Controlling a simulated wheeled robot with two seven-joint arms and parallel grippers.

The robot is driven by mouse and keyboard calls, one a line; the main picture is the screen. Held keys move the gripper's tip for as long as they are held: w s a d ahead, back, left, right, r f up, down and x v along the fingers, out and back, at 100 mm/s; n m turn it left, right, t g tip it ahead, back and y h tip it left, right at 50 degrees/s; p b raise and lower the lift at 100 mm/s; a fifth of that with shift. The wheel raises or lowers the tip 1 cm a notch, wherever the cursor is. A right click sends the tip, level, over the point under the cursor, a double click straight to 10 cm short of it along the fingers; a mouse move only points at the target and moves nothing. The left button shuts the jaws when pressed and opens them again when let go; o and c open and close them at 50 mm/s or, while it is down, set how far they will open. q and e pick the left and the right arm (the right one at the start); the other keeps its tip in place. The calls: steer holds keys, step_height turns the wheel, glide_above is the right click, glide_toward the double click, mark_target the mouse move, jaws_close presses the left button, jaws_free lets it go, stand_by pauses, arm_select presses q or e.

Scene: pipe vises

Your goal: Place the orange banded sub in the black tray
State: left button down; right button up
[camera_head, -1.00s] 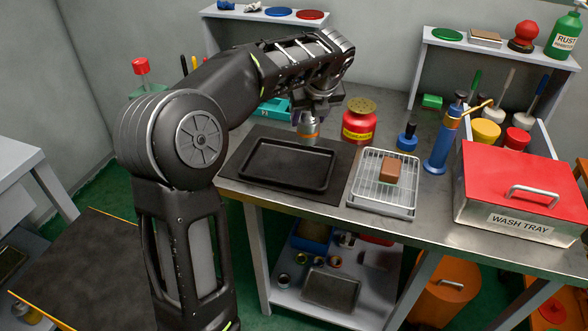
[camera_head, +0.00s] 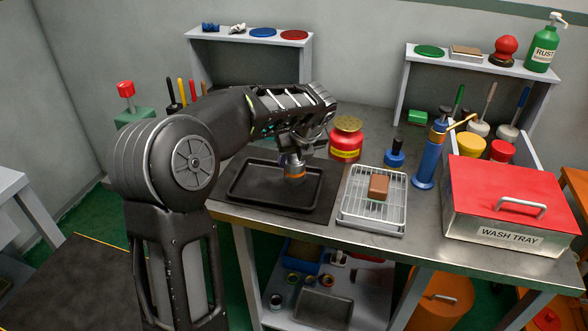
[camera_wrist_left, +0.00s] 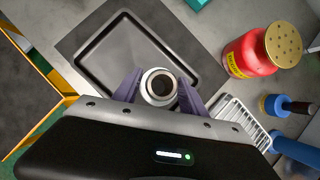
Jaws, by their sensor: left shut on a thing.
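The orange banded sub (camera_head: 294,171) is a short grey metal cylinder with an orange band near its lower end. My left gripper (camera_head: 292,155) is shut on it and holds it upright over the black tray (camera_head: 243,204). In the left wrist view the sub (camera_wrist_left: 160,85) shows end-on, a round ring with a dark bore, between the two fingers of my gripper (camera_wrist_left: 159,92). The tray (camera_wrist_left: 103,46) lies behind it there, empty where it shows. I cannot tell whether the sub touches the tray floor. My right gripper is not in view.
A red can (camera_head: 346,140) stands just behind and right of the tray. A wire rack (camera_head: 360,211) with a brown block (camera_head: 378,187) is to the right. Farther right are a blue bottle-like tool (camera_head: 428,160) and the red-lidded wash tray (camera_head: 510,190). The tray lies on a dark mat (camera_head: 327,205).

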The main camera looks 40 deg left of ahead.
mark_target(297, 163)
arm_select(q)
steer(key=shift+f, duration=1.8)
steer(key=shift+f, duration=0.1)
steer(key=c, duration=0.6)
jaws_free()
steer(key=shift+f, duration=0.1)
steer(key=shift+c, duration=0.2)
steer(key=shift+d+r, duration=0.15)
steer(key=shift+r, duration=0.35)
steer(key=v, duration=1.1)
steer(key=shift+s, duration=0.15)
steer(key=shift+r, duration=0.1)
